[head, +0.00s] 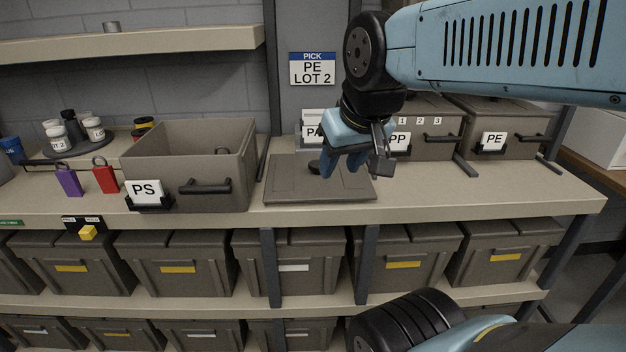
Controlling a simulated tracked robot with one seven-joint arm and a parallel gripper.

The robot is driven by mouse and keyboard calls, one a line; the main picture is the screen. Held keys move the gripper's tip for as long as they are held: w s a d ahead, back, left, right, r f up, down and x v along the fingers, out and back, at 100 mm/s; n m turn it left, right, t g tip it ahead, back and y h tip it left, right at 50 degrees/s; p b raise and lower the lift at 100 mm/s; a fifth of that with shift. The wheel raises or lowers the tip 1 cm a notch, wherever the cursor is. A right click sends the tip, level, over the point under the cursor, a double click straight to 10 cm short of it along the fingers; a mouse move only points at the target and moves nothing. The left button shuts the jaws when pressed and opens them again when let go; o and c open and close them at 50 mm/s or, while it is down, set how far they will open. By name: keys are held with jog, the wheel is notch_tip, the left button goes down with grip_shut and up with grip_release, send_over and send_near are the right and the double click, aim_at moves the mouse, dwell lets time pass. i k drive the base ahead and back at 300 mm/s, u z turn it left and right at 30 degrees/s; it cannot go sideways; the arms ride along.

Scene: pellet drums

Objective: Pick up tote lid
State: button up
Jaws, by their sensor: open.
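The tote lid (295,188) is a flat grey-brown panel lying on the bench top, just right of the open PS tote (190,170). A dark knob (314,167) shows near its middle, partly behind my fingers. My gripper (342,168) is open and points down over the right half of the lid. Its blue fingers are close to the knob, but I cannot tell whether they touch it. Part of the lid's back right is hidden behind my gripper.
Lidded totes labelled PP (425,115) and PE (495,135) stand at the back right. A purple padlock (69,184) and a red padlock (105,178) stand left of the PS tote. A sign (313,69) reads "PICK PE LOT 2". The bench right of the lid is clear.

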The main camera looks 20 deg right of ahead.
aim_at(291, 178)
jog(key=z, duration=0.9)
jog(key=i, duration=0.5)
jog(key=z, duration=0.2)
